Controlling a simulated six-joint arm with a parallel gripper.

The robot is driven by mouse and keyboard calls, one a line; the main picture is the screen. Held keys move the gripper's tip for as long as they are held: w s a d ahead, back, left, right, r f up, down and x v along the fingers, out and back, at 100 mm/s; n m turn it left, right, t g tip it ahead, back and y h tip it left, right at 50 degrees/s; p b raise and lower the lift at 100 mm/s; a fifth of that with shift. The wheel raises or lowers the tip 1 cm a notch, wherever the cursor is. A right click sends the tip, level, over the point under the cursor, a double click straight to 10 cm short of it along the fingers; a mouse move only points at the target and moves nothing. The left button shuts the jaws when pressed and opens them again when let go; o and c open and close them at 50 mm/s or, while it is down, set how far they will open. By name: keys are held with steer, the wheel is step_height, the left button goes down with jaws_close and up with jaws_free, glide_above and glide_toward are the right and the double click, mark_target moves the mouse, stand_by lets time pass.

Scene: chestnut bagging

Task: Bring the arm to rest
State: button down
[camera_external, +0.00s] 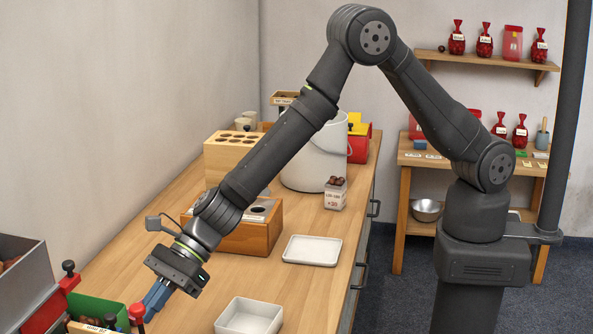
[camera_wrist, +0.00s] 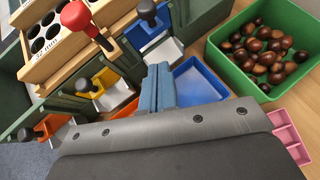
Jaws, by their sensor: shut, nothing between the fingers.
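My gripper (camera_external: 156,296) is at the lower left in the external view, at the end of my arm, pointing down over the wooden counter (camera_external: 306,292). In the wrist view its blue fingers (camera_wrist: 158,88) are pressed together with nothing between them. They are in front of a blue tray (camera_wrist: 200,84) and beside a sorting unit with knobs. A red-knobbed lever (camera_wrist: 78,17) stands to their upper left. Whether the fingertips touch anything cannot be told.
A green bin (camera_wrist: 243,77) of chestnuts is right of the fingers. A pink divided tray (camera_wrist: 289,135) lies at the lower right. Near the arm on the counter are a white square dish (camera_external: 249,317), a flat white tray (camera_external: 312,250) and a wooden box (camera_external: 262,237).

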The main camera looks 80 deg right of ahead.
step_height(320, 180, down, 5)
steer(key=a+r+v, duration=0.1)
steer(key=v, duration=0.8)
steer(key=s+a+r+n+g+y, duration=0.15)
steer(key=a+r+n+g, duration=0.4)
steer(key=r+n, duration=0.75)
step_height(320, 180, up, 10)
steer(key=n+t+h, duration=0.1)
steer(key=n+h, duration=0.4)
steer(key=n, duration=0.3)
steer(key=shift+w+d+n+h, duration=0.3)
steer(key=shift+d+h, duration=0.05)
steer(key=shift+d, duration=0.1)
steer(key=shift+r+t, duration=0.1)
steer(key=shift+t, duration=0.15)
stand_by(0.8)
